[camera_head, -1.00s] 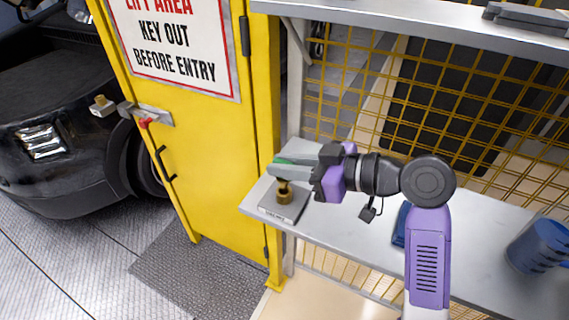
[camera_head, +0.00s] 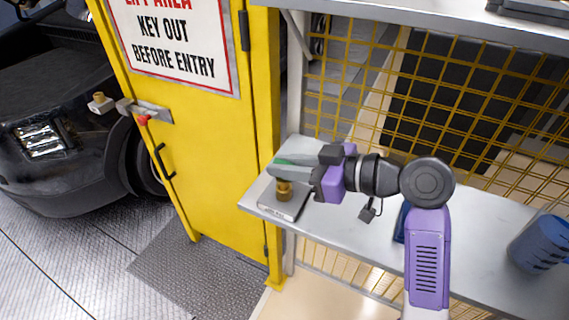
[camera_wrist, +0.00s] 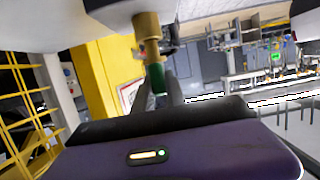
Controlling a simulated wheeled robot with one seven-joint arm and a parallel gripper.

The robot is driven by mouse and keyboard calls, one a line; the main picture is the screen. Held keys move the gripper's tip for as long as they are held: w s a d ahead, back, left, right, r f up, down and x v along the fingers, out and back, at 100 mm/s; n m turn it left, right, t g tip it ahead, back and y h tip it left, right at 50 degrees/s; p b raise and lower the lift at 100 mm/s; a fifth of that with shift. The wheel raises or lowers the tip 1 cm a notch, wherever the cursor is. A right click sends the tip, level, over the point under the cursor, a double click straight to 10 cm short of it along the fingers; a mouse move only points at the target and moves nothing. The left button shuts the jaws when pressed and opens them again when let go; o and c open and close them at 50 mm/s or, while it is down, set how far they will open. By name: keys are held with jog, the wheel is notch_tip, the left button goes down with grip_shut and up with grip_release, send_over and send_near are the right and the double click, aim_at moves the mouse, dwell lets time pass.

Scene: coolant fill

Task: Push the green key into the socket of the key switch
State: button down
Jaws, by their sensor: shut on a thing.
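The green key (camera_head: 284,161) is held between the fingers of my gripper (camera_head: 285,167); only a small green strip shows in the head view. In the wrist view the green key (camera_wrist: 155,80) sits between the fingertips (camera_wrist: 160,92), in line with a stepped brass piece (camera_wrist: 147,28). In the head view the brass part of the key switch (camera_head: 284,191) stands upright right below the fingers, on a pale labelled base plate (camera_head: 282,208) at the shelf's left end. The fingers hide the joint, so I cannot tell how deep the key sits in the socket.
The grey shelf (camera_head: 350,225) holds a blue mug (camera_head: 540,243) at the right and another blue item (camera_head: 401,222) partly behind my arm. Yellow mesh (camera_head: 350,90) stands behind. A yellow door (camera_head: 205,150) with a sign is at the left, near a black car (camera_head: 60,150).

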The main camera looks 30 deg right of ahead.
jog(key=shift+f+b, duration=0.8)
jog(key=shift+f, duration=0.3)
jog(key=c, duration=1.3)
grip_release()
jog(key=b+v, duration=0.1)
jog(key=v, duration=0.7)
